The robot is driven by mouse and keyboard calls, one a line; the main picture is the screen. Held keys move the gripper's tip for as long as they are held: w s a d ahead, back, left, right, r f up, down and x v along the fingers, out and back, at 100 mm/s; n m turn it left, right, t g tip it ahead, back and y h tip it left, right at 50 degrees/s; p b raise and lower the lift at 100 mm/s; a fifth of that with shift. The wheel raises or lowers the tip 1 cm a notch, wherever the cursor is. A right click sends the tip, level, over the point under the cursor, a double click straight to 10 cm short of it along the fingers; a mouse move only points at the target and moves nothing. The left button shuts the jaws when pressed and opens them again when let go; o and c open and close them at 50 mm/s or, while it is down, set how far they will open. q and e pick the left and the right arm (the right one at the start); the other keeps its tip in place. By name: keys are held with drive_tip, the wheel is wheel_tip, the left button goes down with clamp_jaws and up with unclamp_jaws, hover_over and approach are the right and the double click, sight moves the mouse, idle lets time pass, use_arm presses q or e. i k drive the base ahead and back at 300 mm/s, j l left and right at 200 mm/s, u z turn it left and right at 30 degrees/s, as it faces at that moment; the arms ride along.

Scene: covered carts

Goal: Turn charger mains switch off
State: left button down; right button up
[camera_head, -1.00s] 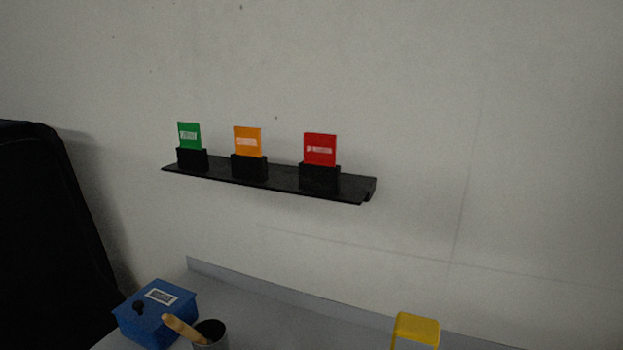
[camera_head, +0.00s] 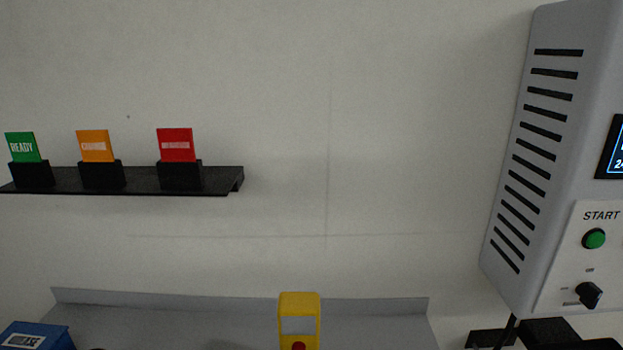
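The charger (camera_head: 515,150) is a grey wall box with vent slots at the right edge, cut off by the frame. Its front carries a green START button (camera_head: 594,239), a lit display (camera_head: 615,150) that is partly out of frame, and a black rotary knob (camera_head: 589,294) below the button. The small marks by the knob are too small to read, so I cannot tell whether it is the mains switch or how it is set. Neither of my grippers is in view.
A black wall shelf (camera_head: 215,181) at left holds green (camera_head: 23,147), orange (camera_head: 95,146) and red (camera_head: 176,145) cards. Below are a grey bench (camera_head: 180,325), a yellow device (camera_head: 299,306) with a red button and a blue box (camera_head: 38,337). Black items (camera_head: 548,331) sit under the charger.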

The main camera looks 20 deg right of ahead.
sight(589, 294)
drive_tip(key=z, duration=2.25)
